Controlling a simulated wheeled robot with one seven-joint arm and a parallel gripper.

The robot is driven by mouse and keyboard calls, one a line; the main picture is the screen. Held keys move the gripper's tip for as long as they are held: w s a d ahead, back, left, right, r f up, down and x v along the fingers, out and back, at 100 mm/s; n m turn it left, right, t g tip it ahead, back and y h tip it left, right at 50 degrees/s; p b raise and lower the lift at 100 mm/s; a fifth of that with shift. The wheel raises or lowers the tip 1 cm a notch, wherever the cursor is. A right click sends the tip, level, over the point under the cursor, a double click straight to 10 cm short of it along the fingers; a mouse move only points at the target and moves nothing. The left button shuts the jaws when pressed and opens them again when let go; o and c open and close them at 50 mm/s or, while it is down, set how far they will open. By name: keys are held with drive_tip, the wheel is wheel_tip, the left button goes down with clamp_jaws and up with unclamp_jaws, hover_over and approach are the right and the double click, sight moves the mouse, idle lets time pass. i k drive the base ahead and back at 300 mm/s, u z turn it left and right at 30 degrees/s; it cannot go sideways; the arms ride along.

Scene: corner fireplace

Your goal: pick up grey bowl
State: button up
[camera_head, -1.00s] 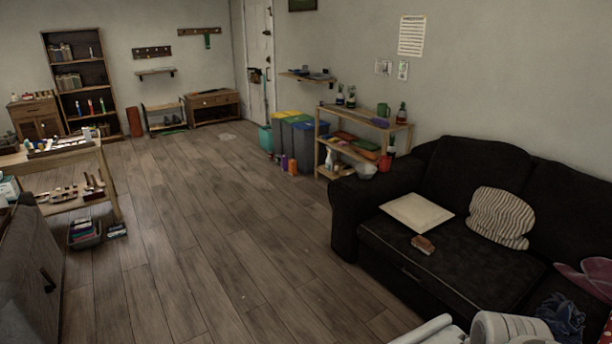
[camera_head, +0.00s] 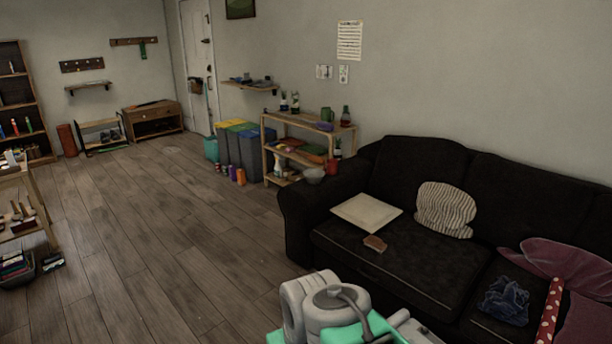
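A pale grey bowl (camera_head: 314,176) is small and far off in the head view. It sits beside the lower right end of the wooden shelf unit (camera_head: 292,162), just behind the sofa arm. I cannot tell exactly what it rests on. White, grey and teal links of my own arm show at the bottom of the view, well in front of the bowl. My gripper's fingers are not in view.
A black sofa (camera_head: 420,270) fills the right side, with a pale flat board (camera_head: 366,212), a striped pillow (camera_head: 446,209) and blue cloth (camera_head: 504,301) on it. Bins (camera_head: 245,150) and small bottles stand left of the shelf. The wooden floor (camera_head: 170,240) is mostly clear.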

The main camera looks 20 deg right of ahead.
sight(312, 176)
drive_tip(key=i, duration=2.55)
drive_tip(key=z, duration=0.55)
drive_tip(key=i, duration=1.55)
